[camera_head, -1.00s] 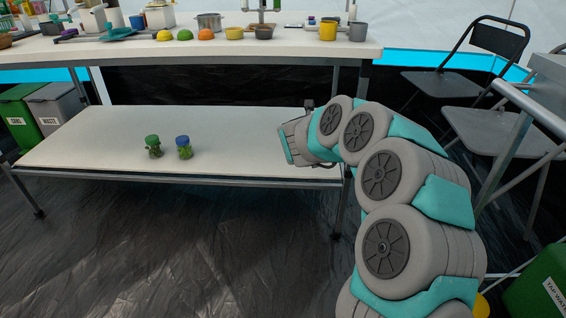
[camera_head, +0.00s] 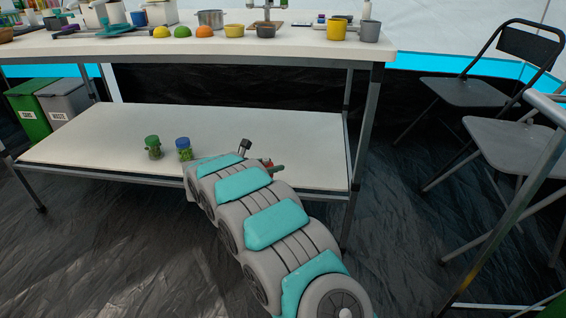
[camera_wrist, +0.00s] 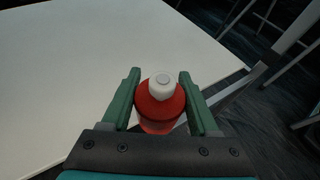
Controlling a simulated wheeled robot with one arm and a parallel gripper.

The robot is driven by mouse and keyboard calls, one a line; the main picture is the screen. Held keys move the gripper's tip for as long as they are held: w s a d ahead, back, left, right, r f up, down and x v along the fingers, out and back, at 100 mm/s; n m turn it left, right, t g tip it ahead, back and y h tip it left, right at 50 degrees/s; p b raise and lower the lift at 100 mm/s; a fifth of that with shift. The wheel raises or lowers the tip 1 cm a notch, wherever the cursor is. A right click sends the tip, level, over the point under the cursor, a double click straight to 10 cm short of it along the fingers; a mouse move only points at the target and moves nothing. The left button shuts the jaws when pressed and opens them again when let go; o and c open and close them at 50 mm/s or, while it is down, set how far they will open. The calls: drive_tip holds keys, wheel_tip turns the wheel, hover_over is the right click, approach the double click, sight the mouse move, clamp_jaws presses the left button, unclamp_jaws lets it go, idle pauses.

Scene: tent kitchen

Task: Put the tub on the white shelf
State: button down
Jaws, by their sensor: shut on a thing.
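The tub (camera_wrist: 160,108) is red with a white cap and sits between the two green fingers of my gripper (camera_wrist: 159,78) in the wrist view. My gripper is shut on it. In the head view my arm hides most of the gripper (camera_head: 273,167); only a bit of red and green shows past the wrist, over the front right part of the white shelf. The white shelf (camera_head: 110,130) is the low board under the table, and it also fills the left of the wrist view (camera_wrist: 70,60). I cannot tell whether the tub touches it.
A green-lidded jar (camera_head: 153,147) and a blue-lidded jar (camera_head: 184,149) stand on the shelf, left of my wrist. The tabletop (camera_head: 300,48) above holds cups, fruit and a pot. A table leg (camera_head: 362,150) stands at the right, with folding chairs (camera_head: 480,90) beyond.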

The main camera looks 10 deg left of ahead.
drive_tip(key=w+d, duration=0.1)
drive_tip(key=w, duration=0.2)
drive_tip(key=w+d, duration=0.1)
drive_tip(key=w, duration=0.2)
drive_tip(key=w+d+f, duration=0.1)
drive_tip(key=w, duration=0.2)
drive_tip(key=shift+w, duration=0.1)
drive_tip(key=shift+f, duration=1.65)
drive_tip(key=shift+f+b, duration=0.15)
drive_tip(key=shift+b, duration=0.2)
drive_tip(key=shift+f, duration=0.1)
drive_tip(key=shift+c, duration=0.7)
unclamp_jaws()
drive_tip(key=shift+r, duration=0.2)
